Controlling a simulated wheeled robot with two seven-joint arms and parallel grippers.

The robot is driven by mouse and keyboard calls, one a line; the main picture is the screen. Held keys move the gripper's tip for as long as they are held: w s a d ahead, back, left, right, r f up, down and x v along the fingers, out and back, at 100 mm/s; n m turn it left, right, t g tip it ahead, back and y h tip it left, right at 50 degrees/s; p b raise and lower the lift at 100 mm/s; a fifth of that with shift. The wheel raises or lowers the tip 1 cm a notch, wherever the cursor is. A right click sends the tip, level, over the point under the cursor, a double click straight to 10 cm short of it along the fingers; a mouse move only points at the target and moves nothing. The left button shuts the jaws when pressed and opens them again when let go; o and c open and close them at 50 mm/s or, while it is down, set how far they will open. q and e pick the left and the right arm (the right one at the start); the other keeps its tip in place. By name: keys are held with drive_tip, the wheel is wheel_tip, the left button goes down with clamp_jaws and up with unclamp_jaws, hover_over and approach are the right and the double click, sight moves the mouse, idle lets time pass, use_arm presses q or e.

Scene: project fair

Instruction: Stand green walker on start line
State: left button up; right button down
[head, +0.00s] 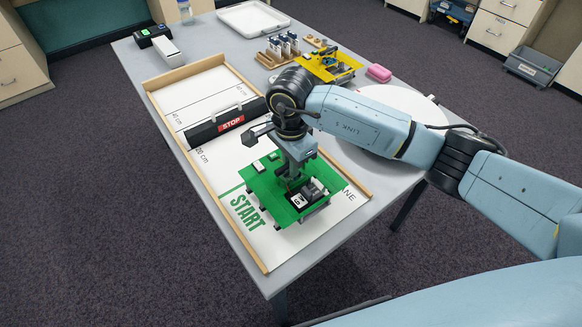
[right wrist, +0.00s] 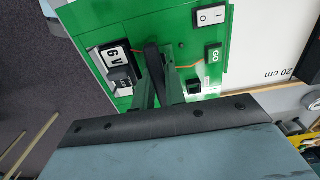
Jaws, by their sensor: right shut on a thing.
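The green walker (head: 262,187) is a flat green plate with short dark legs, a 6 V battery block and small switches. It is level over the start end of the white lane (head: 195,92), beside the green START lettering (head: 247,212). A short green start line (head: 231,190) shows at its left edge; the rest is hidden under the plate. I cannot tell whether its feet touch the lane. My right gripper (head: 292,181) points down, shut on the walker's raised middle part. The right wrist view shows the walker's plate (right wrist: 206,18) close up. My left gripper is out of view.
A black STOP bar (head: 205,133) crosses the lane beyond the walker. A low wooden rail (head: 180,141) edges the lane. A yellow walker (head: 345,62), a pink block (head: 379,73) and a white round plate (head: 412,102) are at the right. A white tray (head: 240,30) stands at the back.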

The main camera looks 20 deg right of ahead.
drive_tip(key=shift+f, duration=0.65)
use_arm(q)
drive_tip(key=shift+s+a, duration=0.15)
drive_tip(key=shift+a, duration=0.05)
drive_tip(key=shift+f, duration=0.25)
use_arm(e)
drive_tip(key=shift+f, duration=0.25)
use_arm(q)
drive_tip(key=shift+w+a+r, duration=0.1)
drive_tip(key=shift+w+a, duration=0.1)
use_arm(e)
drive_tip(key=c, duration=1.5)
unclamp_jaws()
drive_tip(key=shift+o, duration=0.2)
